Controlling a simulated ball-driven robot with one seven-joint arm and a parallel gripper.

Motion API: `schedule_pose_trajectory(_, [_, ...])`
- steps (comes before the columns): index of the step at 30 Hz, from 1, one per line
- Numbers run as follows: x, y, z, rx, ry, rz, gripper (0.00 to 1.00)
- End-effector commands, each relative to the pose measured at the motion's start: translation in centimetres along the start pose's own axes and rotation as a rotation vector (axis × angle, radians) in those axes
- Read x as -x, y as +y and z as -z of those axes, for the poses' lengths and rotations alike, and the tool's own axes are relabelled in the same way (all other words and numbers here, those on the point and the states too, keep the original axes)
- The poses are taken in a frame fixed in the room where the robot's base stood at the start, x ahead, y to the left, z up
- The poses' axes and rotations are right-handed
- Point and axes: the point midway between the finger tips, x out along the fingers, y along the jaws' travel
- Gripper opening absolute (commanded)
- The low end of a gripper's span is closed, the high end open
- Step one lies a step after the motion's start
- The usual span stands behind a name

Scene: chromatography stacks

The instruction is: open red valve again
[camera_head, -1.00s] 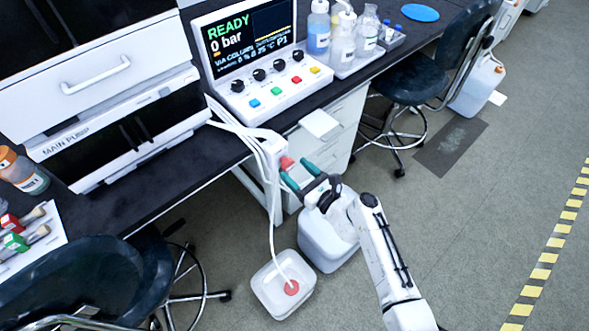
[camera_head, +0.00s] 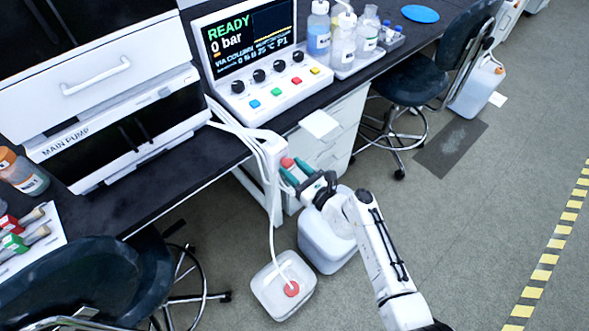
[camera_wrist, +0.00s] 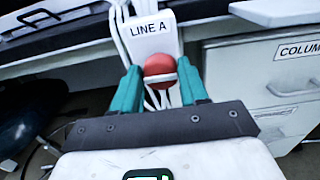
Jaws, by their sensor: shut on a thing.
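The red valve (camera_head: 287,162) is a round red knob on the white LINE A box at the bench's front edge. In the wrist view the red knob (camera_wrist: 159,66) sits just below the LINE A label, with a pale bar across it. My gripper (camera_head: 296,172) is at the valve. Its teal fingers (camera_wrist: 159,86) stand on either side of the knob and are shut on it. The fingers partly hide the knob's sides.
The control panel (camera_head: 265,85) reads READY and 0 bar. A white jug (camera_head: 322,247) stands below my gripper. Dark chairs (camera_head: 75,285) flank the bench; open floor lies to the right.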

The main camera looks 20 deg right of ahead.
Motion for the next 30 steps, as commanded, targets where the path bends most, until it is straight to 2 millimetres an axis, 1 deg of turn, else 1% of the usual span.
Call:
schedule_pose_trajectory(2, [0.02,0.00,0.01,0.000,0.000,0.000,0.13])
schedule_pose_trajectory(8, [0.02,0.01,0.08,0.015,0.000,0.000,0.13])
schedule_pose_trajectory(14, [0.03,0.04,0.22,0.090,0.000,0.000,0.13])
schedule_pose_trajectory(20, [0.06,0.16,0.40,0.236,-0.001,-0.001,0.13])
schedule_pose_trajectory(30, [0.06,0.26,0.52,0.558,0.000,0.000,0.13])
